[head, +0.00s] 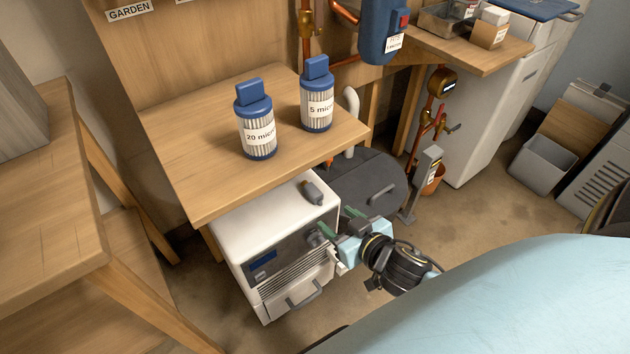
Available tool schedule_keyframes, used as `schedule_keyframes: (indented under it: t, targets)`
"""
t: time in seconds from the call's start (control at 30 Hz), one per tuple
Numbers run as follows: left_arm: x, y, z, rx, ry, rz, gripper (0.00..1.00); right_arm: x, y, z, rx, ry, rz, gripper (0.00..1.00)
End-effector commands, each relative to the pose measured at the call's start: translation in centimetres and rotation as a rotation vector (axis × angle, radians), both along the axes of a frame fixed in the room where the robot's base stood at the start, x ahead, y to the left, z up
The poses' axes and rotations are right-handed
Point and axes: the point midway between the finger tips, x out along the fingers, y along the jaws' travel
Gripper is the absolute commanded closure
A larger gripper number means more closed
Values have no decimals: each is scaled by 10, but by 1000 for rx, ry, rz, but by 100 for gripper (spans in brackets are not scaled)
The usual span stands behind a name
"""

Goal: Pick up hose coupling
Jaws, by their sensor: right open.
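A small dark grey piece, which looks like the hose coupling (313,194), lies on top of the white appliance (262,215) near its right edge. My right gripper (338,222) is open and shows green pads on its fingers. It is just below and to the right of the coupling in the picture, apart from it, with nothing visible between the fingers. Its height relative to the appliance top is hard to tell. My left gripper is not in view.
A wooden bench (205,185) overhangs the back of the appliance and carries two blue-capped filters, labelled 20 micron (256,135) and 5 micron (317,108). A dark round lidded container (365,180) stands right of the appliance. A wooden table (50,220) is at left.

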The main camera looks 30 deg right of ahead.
Motion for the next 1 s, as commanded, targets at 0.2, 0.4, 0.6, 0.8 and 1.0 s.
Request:
schedule_keyframes:
  t: [0.2,0.4,0.6,0.8,1.0]
  targets:
    - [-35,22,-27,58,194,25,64,-3,-33,-17,9,3,38,45]
    - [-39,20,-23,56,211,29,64,14,-35,-29,16,2,47,45]
    - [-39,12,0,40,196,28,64,46,-32,-42,16,2,45,45]
    - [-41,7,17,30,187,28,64,67,-30,-50,17,4,44,45]
    - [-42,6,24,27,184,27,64,76,-29,-52,17,3,44,45]
